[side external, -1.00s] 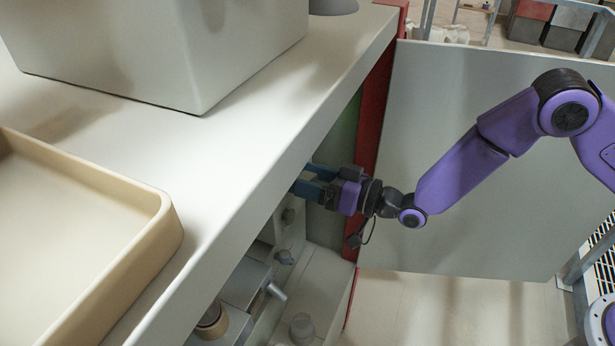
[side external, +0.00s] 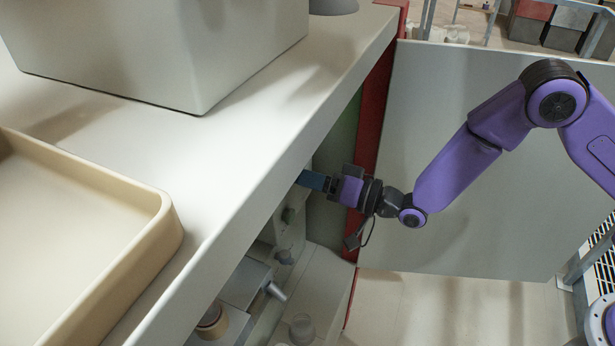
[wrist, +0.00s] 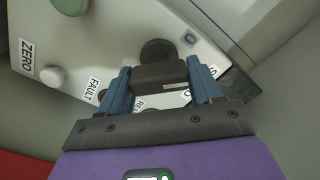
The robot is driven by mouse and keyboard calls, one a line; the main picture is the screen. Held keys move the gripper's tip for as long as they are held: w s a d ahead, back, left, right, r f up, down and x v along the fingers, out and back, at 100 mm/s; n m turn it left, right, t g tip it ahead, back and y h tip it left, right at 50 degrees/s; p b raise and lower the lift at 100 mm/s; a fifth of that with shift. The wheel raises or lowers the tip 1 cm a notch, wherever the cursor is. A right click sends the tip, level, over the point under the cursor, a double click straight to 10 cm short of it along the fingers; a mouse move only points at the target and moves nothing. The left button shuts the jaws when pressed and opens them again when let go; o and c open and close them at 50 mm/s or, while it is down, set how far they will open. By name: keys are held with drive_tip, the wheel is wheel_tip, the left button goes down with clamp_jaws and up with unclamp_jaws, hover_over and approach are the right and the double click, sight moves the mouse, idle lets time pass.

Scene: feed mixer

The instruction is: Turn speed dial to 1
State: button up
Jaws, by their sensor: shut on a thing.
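The speed dial (wrist: 160,74) appears to be the dark knob with a block-like grip on the pale control panel. My gripper (wrist: 159,66) has its two blue fingers on either side of that grip, shut on it. The dial's scale and pointer are hidden or unreadable, so I cannot tell its setting. In the side external view my gripper (side external: 306,179) reaches under the white worktop's edge, which hides the fingertips and the dial.
The panel (wrist: 115,40) carries a green knob (wrist: 70,5), a white button (wrist: 52,77) near a ZERO label, and a FAULT label (wrist: 92,88). The white worktop (side external: 230,140) overhangs the gripper. A beige tray (side external: 150,225) sits on it. A red post (side external: 378,120) stands close behind.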

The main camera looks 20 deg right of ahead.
drive_tip(key=shift+d+m, duration=0.1)
drive_tip(key=shift+m, duration=2.1)
drive_tip(key=o, duration=1)
drive_tip(key=shift+c, duration=0.2)
drive_tip(key=v, duration=1.7)
drive_tip(key=shift+s+d, duration=0.1)
drive_tip(key=shift+s, duration=0.05)
